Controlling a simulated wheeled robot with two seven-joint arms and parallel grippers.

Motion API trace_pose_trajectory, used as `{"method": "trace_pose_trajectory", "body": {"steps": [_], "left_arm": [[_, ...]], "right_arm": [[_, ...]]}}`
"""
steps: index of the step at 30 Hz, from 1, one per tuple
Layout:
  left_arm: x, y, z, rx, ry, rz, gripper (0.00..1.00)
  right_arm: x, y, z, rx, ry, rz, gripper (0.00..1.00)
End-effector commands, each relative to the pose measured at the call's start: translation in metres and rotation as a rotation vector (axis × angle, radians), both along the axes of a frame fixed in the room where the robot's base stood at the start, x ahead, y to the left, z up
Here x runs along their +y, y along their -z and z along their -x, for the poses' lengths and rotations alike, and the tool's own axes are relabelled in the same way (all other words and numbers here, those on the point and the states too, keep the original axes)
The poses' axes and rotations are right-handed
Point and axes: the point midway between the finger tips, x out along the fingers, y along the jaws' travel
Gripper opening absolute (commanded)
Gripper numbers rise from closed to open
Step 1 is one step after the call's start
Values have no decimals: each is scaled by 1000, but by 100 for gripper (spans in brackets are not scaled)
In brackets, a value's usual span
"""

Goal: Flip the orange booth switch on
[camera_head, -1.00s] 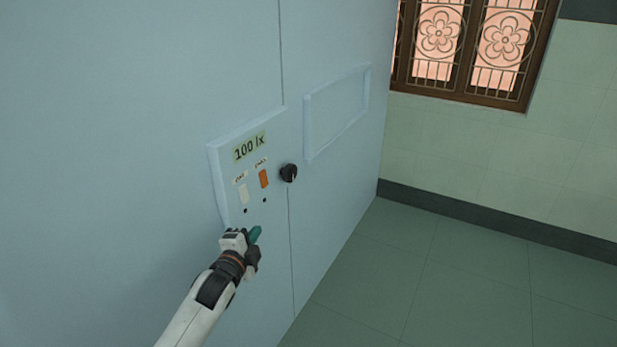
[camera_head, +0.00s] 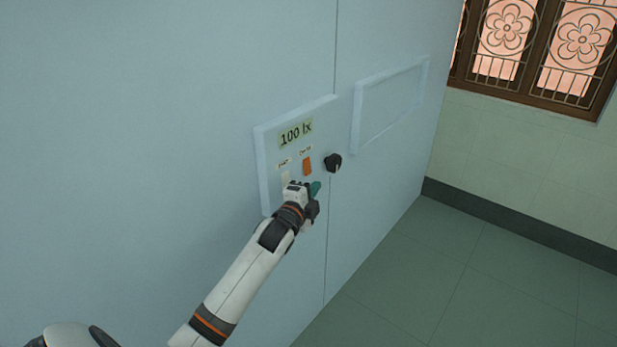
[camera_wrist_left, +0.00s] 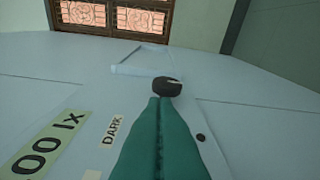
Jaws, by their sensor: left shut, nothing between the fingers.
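The orange booth switch (camera_head: 307,166) is on the light blue control panel (camera_head: 264,150), beneath a small label, with a pale switch (camera_head: 286,178) to its left. My left gripper (camera_head: 315,188) has teal fingers, which are shut and empty. In the head view the fingertips show just below and slightly right of the orange switch; I cannot tell whether they touch the panel. In the left wrist view the shut fingers (camera_wrist_left: 160,104) point toward a black knob (camera_wrist_left: 166,87), and the orange switch is not visible. My right gripper is not in view.
The knob also shows in the head view (camera_head: 333,162), right of the orange switch. A "100 lx" display (camera_head: 296,133) is above the switches. A raised rectangular frame (camera_head: 358,124) is farther right on the booth wall. The green floor (camera_head: 500,280) at right is clear.

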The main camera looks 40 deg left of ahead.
Motion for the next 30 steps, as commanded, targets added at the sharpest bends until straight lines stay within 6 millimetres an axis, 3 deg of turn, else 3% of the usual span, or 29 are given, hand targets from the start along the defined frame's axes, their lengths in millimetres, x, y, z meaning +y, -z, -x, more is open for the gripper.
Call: {"method": "trace_pose_trajectory", "body": {"steps": [7, 9, 15, 30], "left_arm": [[8, 1, -46, 0, -1, 1, 0], [23, 3, -44, 3, -3, -5, 0], [42, 6, -45, 2, 0, -2, 0], [49, 9, -45, -1, -1, -24, 0]], "right_arm": [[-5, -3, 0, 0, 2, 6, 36], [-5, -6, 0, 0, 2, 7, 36], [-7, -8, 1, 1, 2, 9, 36], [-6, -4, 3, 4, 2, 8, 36]]}}
